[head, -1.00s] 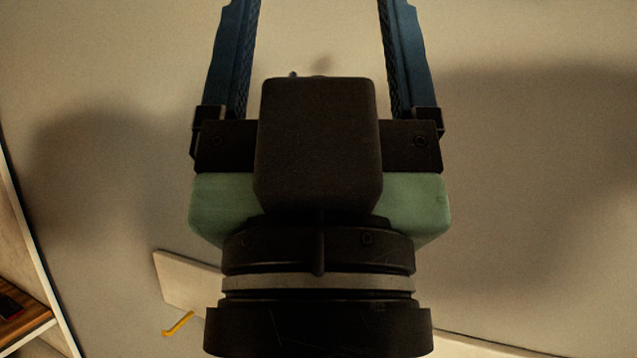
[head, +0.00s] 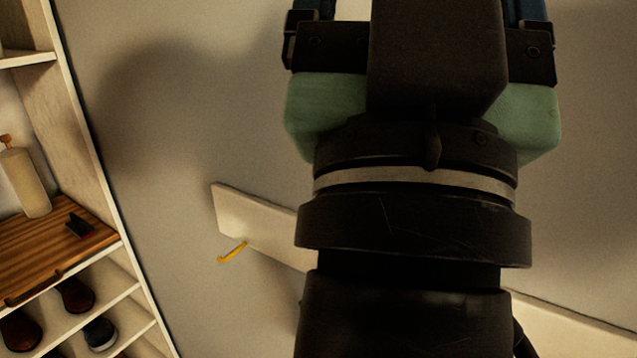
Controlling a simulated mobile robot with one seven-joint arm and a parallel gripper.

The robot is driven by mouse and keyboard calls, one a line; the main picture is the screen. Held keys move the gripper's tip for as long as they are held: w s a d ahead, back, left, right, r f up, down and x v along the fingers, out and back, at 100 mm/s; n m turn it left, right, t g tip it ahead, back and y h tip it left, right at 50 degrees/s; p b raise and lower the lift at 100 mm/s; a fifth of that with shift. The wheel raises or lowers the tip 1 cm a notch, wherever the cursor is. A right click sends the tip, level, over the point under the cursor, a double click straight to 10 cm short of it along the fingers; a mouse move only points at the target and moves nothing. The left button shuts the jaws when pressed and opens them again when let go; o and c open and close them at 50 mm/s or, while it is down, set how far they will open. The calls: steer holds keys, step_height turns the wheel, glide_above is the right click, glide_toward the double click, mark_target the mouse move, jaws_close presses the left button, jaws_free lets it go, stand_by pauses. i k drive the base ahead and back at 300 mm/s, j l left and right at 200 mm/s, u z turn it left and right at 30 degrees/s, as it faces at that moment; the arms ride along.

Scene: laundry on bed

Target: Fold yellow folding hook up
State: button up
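The yellow folding hook (head: 233,252) shows small in the head view, left of my arm and low in the picture. It sticks out from the lower edge of a pale board (head: 240,213) on the wall, slanting down to the left. My gripper (head: 425,8) is at the top of the picture, well above and to the right of the hook and apart from it. Only the bases of its blue fingers show, set wide apart; the fingertips are out of the picture. My arm covers the middle of the board.
A white shelf unit (head: 131,262) stands at the left. It holds a wooden board (head: 40,262) with a dark item, a pale bottle (head: 26,180), and shoes (head: 76,294) on lower shelves. Bare wall lies between the shelf and the hook.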

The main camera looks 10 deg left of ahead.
mark_target(220, 259)
steer(key=i+j, duration=0.1)
steer(key=j, duration=0.65)
steer(key=i+j+z, duration=0.15)
steer(key=j, duration=0.6)
